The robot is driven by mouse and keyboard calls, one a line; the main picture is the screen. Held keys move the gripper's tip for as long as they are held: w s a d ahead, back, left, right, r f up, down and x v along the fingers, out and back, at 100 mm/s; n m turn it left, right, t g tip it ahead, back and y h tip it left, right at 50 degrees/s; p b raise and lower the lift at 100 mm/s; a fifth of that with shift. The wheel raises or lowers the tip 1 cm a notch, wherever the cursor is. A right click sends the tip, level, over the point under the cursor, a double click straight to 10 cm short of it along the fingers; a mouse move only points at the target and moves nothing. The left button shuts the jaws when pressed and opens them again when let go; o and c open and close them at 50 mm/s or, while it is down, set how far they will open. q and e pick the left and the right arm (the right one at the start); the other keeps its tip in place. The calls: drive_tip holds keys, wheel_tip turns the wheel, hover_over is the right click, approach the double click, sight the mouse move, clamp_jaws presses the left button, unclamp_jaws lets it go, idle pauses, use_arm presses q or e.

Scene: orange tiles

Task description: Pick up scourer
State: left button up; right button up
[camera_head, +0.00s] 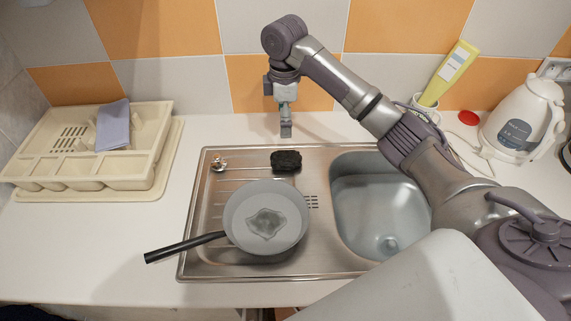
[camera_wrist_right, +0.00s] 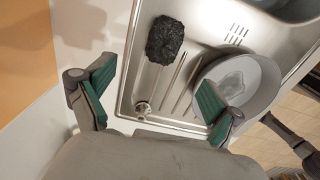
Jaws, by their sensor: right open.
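The scourer (camera_head: 286,160) is a dark, rough black pad lying on the sink's steel drainboard near its back edge. It also shows in the right wrist view (camera_wrist_right: 165,40), ahead of the fingers. My right gripper (camera_head: 286,130) hangs pointing down just behind and above the scourer in the head view. In the right wrist view its two green-padded fingers (camera_wrist_right: 154,95) are wide apart with nothing between them. The scourer is apart from both fingers. My left gripper is not in view.
A grey pan (camera_head: 290,222) sits on the drainboard in front of the scourer, handle to the left. The sink basin (camera_head: 380,205) is at right. A cream dish rack (camera_head: 85,170) and a white kettle (camera_head: 522,118) flank the sink.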

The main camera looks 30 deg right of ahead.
drive_tip(key=p, duration=0.1)
hover_over(284, 157)
drive_tip(key=f, duration=0.7)
drive_tip(key=shift+w+d+f, duration=0.2)
drive_tip(key=shift+d+f, duration=0.1)
drive_tip(key=shift+f, duration=0.05)
drive_tip(key=f, duration=0.1)
drive_tip(key=f+p, duration=0.1)
drive_tip(key=f, duration=0.1)
drive_tip(key=f+p, duration=0.1)
drive_tip(key=shift+s+a+f, duration=0.25)
drive_tip(key=shift+f, duration=0.45)
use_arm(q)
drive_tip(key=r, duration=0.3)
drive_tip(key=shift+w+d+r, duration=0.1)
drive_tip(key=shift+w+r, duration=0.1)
use_arm(e)
drive_tip(key=c, duration=0.9)
